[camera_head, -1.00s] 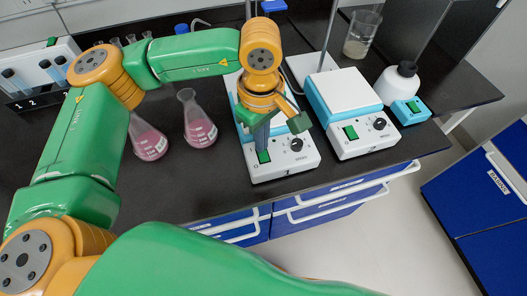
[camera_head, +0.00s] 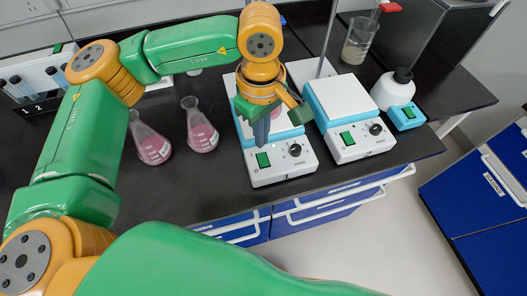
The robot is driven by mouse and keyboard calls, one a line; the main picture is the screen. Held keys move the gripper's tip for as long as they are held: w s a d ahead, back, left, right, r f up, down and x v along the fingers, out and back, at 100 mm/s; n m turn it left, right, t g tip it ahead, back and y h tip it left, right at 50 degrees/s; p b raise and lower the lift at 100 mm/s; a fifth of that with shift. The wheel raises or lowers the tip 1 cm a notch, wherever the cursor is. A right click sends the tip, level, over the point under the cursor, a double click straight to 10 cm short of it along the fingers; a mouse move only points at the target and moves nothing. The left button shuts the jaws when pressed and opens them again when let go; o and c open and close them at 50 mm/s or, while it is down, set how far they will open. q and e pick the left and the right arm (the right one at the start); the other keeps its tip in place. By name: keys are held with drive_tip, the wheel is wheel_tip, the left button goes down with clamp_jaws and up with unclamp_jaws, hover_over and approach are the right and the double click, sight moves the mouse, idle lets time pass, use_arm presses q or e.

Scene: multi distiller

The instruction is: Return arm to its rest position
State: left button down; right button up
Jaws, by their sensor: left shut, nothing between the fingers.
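My left arm, green with orange joints, reaches in from the left over the bench. My left gripper (camera_head: 261,140) is shut and empty. It points down in front of the left stirrer hotplate (camera_head: 283,165) and hides part of its top. A little pink shows behind the gripper over that plate; I cannot tell fully what it is. My right gripper is not in view.
Two flasks of pink liquid (camera_head: 153,149) (camera_head: 202,136) stand left of the hotplates. A tube rack (camera_head: 38,62) is at far left. Blue cabinets (camera_head: 480,190) stand right.

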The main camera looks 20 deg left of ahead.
use_arm(q)
wheel_tip(320, 180, up, 2)
drive_tip(key=shift+r+p, duration=0.15)
drive_tip(key=shift+p, duration=0.3)
